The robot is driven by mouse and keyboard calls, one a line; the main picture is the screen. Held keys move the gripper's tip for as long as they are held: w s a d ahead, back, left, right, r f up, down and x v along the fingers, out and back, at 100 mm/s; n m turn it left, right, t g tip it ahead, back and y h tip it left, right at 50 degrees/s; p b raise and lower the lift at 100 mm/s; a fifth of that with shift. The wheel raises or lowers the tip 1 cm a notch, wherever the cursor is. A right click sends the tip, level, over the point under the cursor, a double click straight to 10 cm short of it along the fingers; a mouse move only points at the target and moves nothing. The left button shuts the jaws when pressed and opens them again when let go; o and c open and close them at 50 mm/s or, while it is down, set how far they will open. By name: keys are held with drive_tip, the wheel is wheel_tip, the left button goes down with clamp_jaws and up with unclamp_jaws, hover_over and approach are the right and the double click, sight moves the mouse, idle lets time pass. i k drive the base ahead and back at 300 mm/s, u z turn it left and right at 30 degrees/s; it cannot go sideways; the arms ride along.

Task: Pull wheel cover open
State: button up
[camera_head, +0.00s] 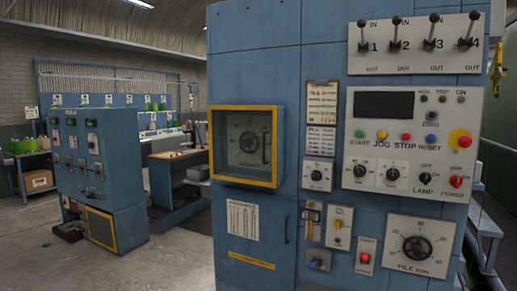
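The wheel cover (246,184) is a clear window in a yellow frame, on the upper left of the blue machine's front. A dark upright handle (265,147) shows at the right side of the window. The cover looks closed over the wheel, though a small gap would be hard to see. My gripper is not in view.
The blue machine (303,65) carries a control panel (405,105) with coloured buttons, several levers above, and a pile dial (416,248) below. A blue cabinet (97,178) stands behind at left. Open grey floor (170,262) lies between them.

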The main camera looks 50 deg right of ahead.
sight(274, 108)
drive_tip(key=z, duration=0.1)
drive_tip(key=i, duration=0.95)
drive_tip(key=u, duration=0.05)
